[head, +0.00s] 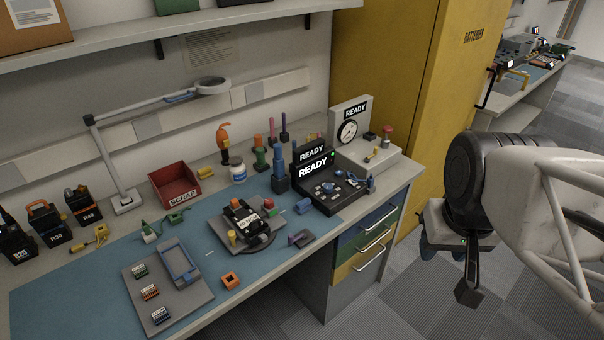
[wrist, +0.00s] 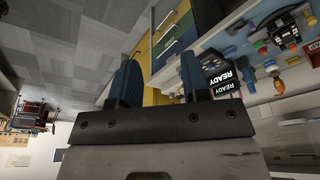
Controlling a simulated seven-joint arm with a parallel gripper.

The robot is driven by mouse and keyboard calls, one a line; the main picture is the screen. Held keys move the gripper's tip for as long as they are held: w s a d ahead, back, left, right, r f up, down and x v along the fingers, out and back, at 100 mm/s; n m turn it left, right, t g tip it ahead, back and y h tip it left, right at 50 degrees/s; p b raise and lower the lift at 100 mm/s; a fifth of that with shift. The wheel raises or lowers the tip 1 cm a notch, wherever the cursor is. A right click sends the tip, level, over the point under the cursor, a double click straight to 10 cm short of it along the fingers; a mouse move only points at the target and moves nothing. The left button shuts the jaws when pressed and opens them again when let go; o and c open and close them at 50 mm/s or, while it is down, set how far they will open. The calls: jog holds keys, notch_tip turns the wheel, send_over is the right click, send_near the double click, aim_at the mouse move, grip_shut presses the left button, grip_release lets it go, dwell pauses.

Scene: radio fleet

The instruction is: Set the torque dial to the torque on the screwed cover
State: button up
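A white tester (head: 372,150) at the back right of the bench carries a round white gauge dial (head: 347,131) under a READY screen. A black station (head: 325,189) in front of it has READY screens and small controls. I cannot tell which part is the torque dial. A black device with a white label (head: 243,217) lies on a round dark stand; the torque on a screwed cover is not readable. My gripper (head: 441,250) hangs right of the bench, clear of everything. In the wrist view its blue fingers (wrist: 160,66) are apart and empty.
A blue mat (head: 75,293) covers the bench. A grey tray (head: 167,278), red SCRAP bin (head: 176,190), lamp arm (head: 130,117) and several batteries stand left. Screwdrivers (head: 279,168) stand at the back. A yellow cabinet (head: 415,90) is behind. Floor right of the drawers is free.

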jog(key=shift+o, duration=1.2)
jog(key=w+a+n, duration=0.2)
jog(key=w+n, duration=0.2)
jog(key=w, duration=0.7)
jog(key=shift+w+a+r+g, duration=0.2)
jog(key=shift+a+g, duration=0.05)
jog(key=shift+g, duration=0.05)
jog(key=n+g, duration=0.2)
jog(key=n, duration=1)
send_over(328, 186)
notch_tip(328, 186, down, 18)
jog(key=shift+w+r, duration=0.1)
jog(key=shift+f, duration=3.9)
jog(key=c, duration=0.9)
